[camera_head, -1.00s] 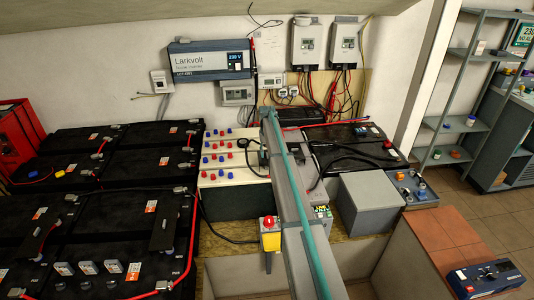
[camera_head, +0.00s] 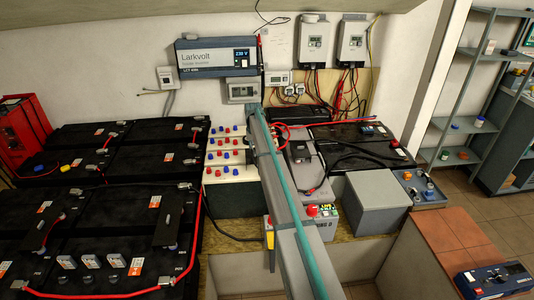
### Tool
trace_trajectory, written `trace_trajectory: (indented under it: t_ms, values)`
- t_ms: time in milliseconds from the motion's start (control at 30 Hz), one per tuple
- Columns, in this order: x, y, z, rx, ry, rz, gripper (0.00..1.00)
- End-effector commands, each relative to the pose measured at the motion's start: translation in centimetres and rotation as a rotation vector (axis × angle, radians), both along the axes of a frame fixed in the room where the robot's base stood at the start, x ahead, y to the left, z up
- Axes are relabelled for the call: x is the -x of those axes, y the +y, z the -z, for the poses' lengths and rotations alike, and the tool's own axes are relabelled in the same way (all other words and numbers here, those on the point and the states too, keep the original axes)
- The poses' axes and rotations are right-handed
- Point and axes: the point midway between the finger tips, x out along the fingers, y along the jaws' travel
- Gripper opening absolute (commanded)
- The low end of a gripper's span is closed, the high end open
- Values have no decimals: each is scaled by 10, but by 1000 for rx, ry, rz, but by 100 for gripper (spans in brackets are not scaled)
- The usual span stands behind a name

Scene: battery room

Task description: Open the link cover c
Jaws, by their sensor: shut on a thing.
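Several black covers lie on the large batteries at the left in the head view. One upright black cover (camera_head: 168,232) stands on the front battery, right of centre. Another black cover (camera_head: 46,229) with an orange-and-white label lies further left. I cannot tell which of them is link cover c, or whether it is open. My grey arm with a teal line runs from the bottom centre up to the middle of the picture.
A red cable (camera_head: 196,232) runs along the front batteries. A white terminal block (camera_head: 228,160) with red and blue knobs stands right of them. A grey box (camera_head: 369,203) and a black battery (camera_head: 350,145) with cables stand right of my arm.

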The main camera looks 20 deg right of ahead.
Motion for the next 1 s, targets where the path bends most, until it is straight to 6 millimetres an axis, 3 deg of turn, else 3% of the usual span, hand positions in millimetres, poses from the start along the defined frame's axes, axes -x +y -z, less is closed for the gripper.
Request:
trace_trajectory:
  t_ms: [133,433,467,600,1000]
  values:
    - [-5,15,0,0,-1,1,0]
    - [-5,16,-1,0,-1,1,0]
    - [-5,16,-1,0,-1,1,16]
    - [-5,16,-1,1,-1,1,36]
    - [-5,15,-6,1,-1,1,36]
